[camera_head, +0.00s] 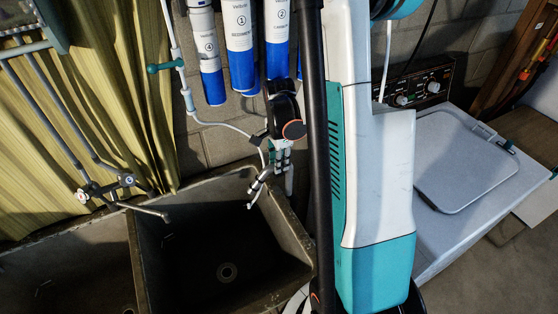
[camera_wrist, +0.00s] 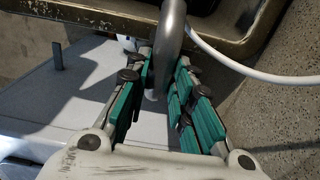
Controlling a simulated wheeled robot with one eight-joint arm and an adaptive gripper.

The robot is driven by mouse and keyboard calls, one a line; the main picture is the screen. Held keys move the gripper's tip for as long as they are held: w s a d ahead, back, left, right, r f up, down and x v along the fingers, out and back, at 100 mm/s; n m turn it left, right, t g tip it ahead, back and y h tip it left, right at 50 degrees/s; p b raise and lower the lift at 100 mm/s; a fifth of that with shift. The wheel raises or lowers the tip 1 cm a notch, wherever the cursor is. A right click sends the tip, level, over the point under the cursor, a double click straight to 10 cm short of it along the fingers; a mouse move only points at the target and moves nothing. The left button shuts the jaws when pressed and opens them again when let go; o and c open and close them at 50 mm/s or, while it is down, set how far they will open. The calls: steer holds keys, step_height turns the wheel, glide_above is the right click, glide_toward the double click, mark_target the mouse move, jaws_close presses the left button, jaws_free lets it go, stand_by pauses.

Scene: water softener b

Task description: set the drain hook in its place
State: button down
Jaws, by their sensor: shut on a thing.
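The drain hook is a light grey bent tube (camera_wrist: 171,38) between the green-padded fingers of my gripper (camera_wrist: 168,88) in the wrist view. My gripper is shut on it, and the tube reaches up past the sink edge in that picture. In the head view my gripper (camera_head: 282,150) is over the back right corner of the sink (camera_head: 290,222). The pale hook end (camera_head: 256,190) shows below and left of the fingers, over the right basin. I cannot tell whether the hook touches the rim.
A thin white hose (camera_wrist: 250,73) runs from near the hook. Blue and white filter cartridges (camera_head: 239,45) hang on the wall behind. A faucet (camera_head: 125,190) reaches over the sink from the left. A white washing machine (camera_head: 465,160) stands at right.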

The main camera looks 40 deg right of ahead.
steer(key=shift+f+b, duration=3.65)
steer(key=shift+f, duration=0.55)
steer(key=c, duration=1.3)
jaws_free()
steer(key=shift+r, duration=0.2)
step_height(320, 180, up, 12)
steer(key=shift+f, duration=0.15)
